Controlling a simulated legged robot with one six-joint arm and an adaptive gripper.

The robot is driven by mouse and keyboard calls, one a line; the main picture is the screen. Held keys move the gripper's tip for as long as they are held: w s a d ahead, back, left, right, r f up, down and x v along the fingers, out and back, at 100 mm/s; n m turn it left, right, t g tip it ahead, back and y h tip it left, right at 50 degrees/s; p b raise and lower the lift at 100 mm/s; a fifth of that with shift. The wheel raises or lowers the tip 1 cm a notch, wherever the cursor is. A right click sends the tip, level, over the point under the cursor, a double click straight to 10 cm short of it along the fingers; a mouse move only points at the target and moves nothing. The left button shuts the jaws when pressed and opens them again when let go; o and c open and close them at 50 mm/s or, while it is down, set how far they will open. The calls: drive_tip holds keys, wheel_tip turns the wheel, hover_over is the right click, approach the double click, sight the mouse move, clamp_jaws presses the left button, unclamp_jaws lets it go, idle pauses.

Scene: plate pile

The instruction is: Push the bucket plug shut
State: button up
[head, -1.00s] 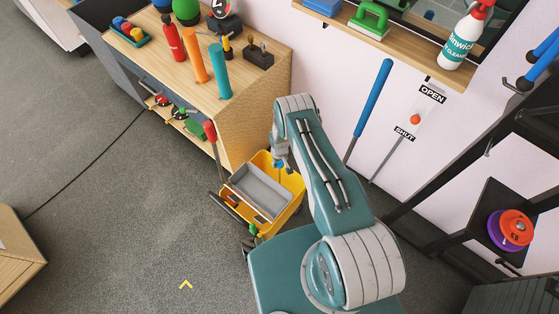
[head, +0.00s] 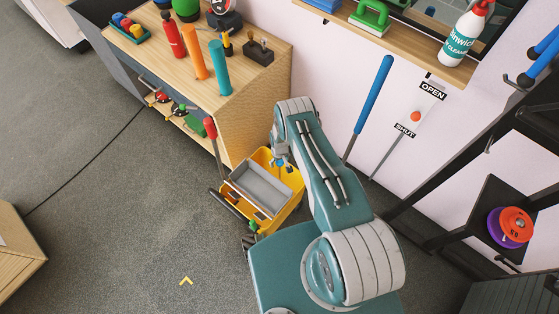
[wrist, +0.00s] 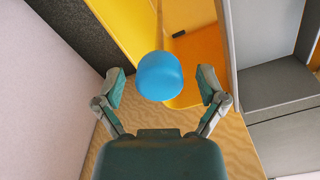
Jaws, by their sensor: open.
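The yellow bucket (head: 292,201) stands on the floor at my arm's end, beside the wooden cabinet. In the wrist view its yellow wall (wrist: 200,55) fills the upper middle. A blue rounded knob (wrist: 160,76) on a thin rod lies between my fingers in that picture, with gaps on both sides. It looks like the plug's handle; the plug's lower end is hidden. My gripper (wrist: 161,88) is open, its fingers spread either side of the knob and not touching it. In the head view my gripper (head: 280,156) is small and partly hidden above the bucket's far edge.
A grey tray (head: 262,186) sits in the bucket, and a red-topped handle (head: 210,128) rises beside it. The wooden cabinet (head: 240,110) is close behind. A wall strip (head: 415,117) bears OPEN and SHUT labels with an orange-red ball between them.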

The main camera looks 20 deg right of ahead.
wheel_tip(320, 180, up, 12)
idle(0.6)
